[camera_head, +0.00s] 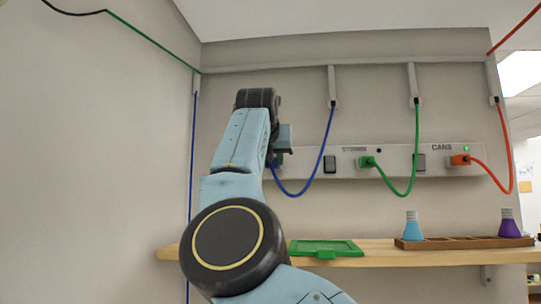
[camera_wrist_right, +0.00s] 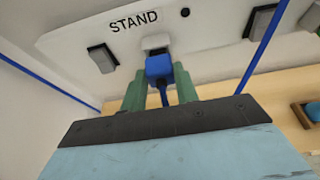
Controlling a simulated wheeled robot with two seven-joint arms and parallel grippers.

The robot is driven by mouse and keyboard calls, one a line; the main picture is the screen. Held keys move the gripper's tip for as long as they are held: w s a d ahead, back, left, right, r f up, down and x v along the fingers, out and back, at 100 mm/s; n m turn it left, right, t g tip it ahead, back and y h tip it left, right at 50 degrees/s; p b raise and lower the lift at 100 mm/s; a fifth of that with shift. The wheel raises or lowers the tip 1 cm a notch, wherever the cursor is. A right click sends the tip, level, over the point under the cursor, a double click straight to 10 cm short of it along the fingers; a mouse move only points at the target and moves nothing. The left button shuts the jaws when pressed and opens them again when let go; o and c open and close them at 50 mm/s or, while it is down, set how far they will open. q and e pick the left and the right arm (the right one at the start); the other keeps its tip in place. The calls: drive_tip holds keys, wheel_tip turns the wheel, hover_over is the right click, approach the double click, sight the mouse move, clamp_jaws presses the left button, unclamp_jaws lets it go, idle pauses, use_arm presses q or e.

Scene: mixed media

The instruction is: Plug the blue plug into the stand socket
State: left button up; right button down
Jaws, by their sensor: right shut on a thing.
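The blue plug (camera_wrist_right: 158,67) sits between the two green fingers of my right gripper (camera_wrist_right: 160,78), which is shut on it. The grey stand socket (camera_wrist_right: 155,42) is directly beyond the plug, under the STAND label; I cannot tell whether the plug touches or enters it. A round dark indicator (camera_wrist_right: 185,12) right of the label is unlit. In the head view my right arm hides the plug, the stand socket and most of the gripper. The blue cord (camera_head: 322,155) loops down from a wall bracket toward the gripper. My left gripper is not in view.
A green plug (camera_head: 367,162) and an orange plug (camera_head: 459,160) sit in the white power strip (camera_head: 400,172); a green light shows by CANS. The wooden shelf (camera_head: 385,258) below carries a green tray (camera_head: 325,246) and a rack (camera_head: 465,242) with blue and purple flasks.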

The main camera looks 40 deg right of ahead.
drive_tip(key=shift+w+d+r+p, duration=0.1)
drive_tip(key=shift+w+d+p, duration=0.2)
drive_tip(key=shift+p, duration=0.1)
drive_tip(key=c, duration=1)
unclamp_jaws()
drive_tip(key=shift+d, duration=0.1)
drive_tip(key=shift+b+v, duration=0.65)
drive_tip(key=shift+v, duration=1.9)
drive_tip(key=b+v, duration=0.2)
drive_tip(key=v, duration=1.1)
drive_tip(key=shift+s, duration=0.2)
